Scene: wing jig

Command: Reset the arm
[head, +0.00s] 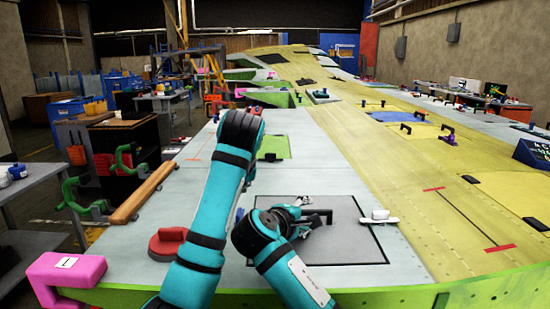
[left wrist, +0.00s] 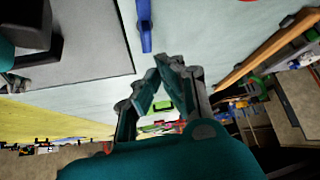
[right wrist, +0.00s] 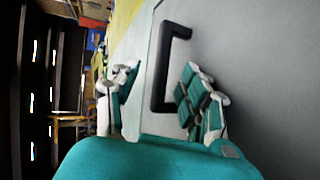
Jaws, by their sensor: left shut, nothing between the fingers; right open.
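My right gripper (head: 306,213) is open over the grey square panel (head: 350,245), close to the black handle (head: 322,211). In the right wrist view, the open fingers (right wrist: 160,80) stand on either side of part of the black handle (right wrist: 164,65); I cannot tell whether they touch it. My left arm (head: 208,225) rises at the left of the panel, and its gripper is hidden in the head view. In the left wrist view, the left gripper (left wrist: 166,70) is shut and empty, with fingertips together. A blue object (left wrist: 144,25) lies on the pale surface beyond its tips.
A red clamp-like piece (head: 168,243) sits left of my left arm, and a pink bracket (head: 66,280) is at the front left edge. A white piece (head: 380,216) lies at the panel's right side. Green clamps (head: 80,195) and a wooden bar (head: 143,192) line the left edge.

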